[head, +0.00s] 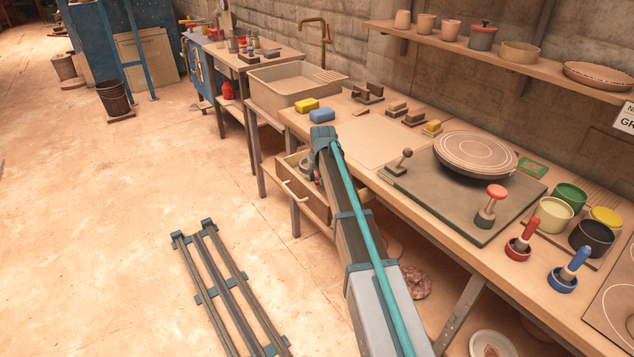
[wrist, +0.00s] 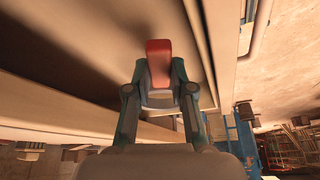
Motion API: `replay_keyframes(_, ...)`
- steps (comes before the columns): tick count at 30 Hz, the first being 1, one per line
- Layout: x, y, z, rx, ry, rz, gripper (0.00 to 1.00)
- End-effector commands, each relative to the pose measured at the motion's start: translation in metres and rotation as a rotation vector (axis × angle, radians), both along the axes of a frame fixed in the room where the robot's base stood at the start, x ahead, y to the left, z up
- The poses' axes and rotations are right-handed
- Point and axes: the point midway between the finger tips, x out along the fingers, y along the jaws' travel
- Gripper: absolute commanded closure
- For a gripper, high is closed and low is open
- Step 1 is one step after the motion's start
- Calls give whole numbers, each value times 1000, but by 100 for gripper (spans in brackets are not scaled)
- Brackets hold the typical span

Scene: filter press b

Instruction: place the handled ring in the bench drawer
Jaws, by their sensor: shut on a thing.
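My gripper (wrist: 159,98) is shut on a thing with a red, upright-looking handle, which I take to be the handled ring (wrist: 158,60). A pale grey part of it shows between the fingers; its full shape is hidden. The bench drawer (head: 292,190) is pulled open under the bench, with a pale handle on its front. In the head view my arm reaches down to the drawer and hides much of it and most of my gripper. In the wrist view broad beige boards lie close around the fingers; I cannot tell exactly how far inside the drawer the ring is.
The bench top (head: 365,140) is just above and to the right of the drawer. It carries yellow and blue sponges (head: 321,115), a round wheel (head: 475,154), and red and blue handled tools (head: 568,265). A dark rail rack (head: 220,275) lies on the floor; open floor spreads left.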

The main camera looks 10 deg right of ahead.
Motion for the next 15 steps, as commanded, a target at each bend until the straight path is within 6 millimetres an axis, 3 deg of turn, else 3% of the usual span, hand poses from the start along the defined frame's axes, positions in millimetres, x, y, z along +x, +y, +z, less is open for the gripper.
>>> replay_keyframes(7,12,-4,-13,0,1,-1,100)
replay_keyframes(15,9,-3,-42,0,-1,0,100)
